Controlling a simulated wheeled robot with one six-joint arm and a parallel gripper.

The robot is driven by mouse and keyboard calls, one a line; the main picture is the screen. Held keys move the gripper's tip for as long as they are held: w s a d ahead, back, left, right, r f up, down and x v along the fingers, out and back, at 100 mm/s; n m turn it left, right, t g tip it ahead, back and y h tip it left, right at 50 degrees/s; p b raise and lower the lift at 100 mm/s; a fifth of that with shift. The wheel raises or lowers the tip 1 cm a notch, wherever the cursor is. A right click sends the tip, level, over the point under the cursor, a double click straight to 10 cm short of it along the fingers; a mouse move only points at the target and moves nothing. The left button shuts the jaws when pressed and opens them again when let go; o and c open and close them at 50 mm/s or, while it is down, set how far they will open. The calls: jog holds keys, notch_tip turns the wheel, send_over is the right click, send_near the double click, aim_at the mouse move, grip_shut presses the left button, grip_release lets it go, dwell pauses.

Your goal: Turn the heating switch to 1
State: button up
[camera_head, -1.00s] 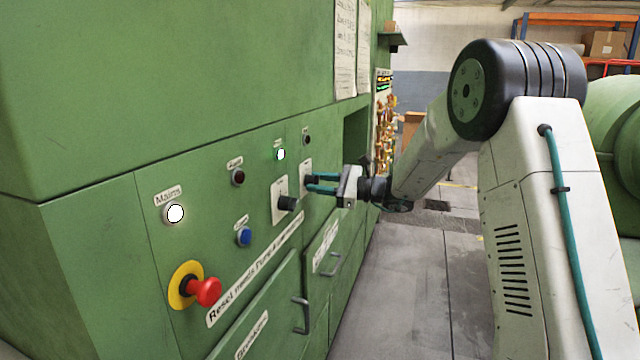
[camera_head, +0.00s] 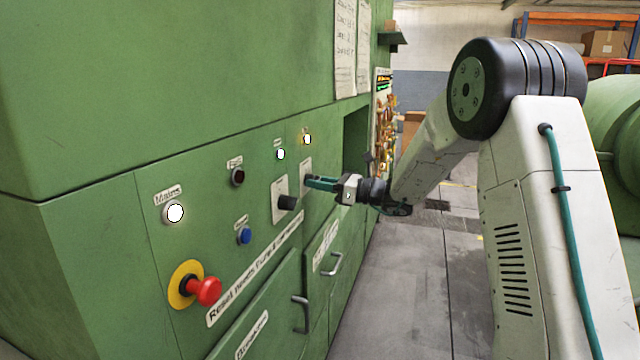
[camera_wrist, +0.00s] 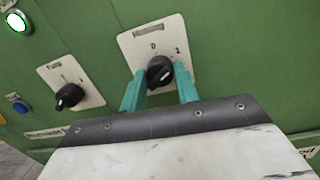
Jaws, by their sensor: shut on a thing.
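The heating switch is a black rotary knob (camera_wrist: 160,72) on a white plate (camera_wrist: 174,32) in the wrist view, with a 0 at the top and a 1 to the upper right.
A second black switch (camera_head: 287,203) sits just left, near my fingers. Drawer handles (camera_head: 301,314) stick out below.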

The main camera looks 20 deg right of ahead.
jog(key=shift+f, duration=0.1)
jog(key=o, duration=1)
jog(key=shift+c, duration=0.2)
jog(key=shift+s+d, duration=0.1)
jog(key=v, duration=0.7)
jog(key=shift+s+d, duration=0.2)
jog(key=shift+d, duration=0.1)
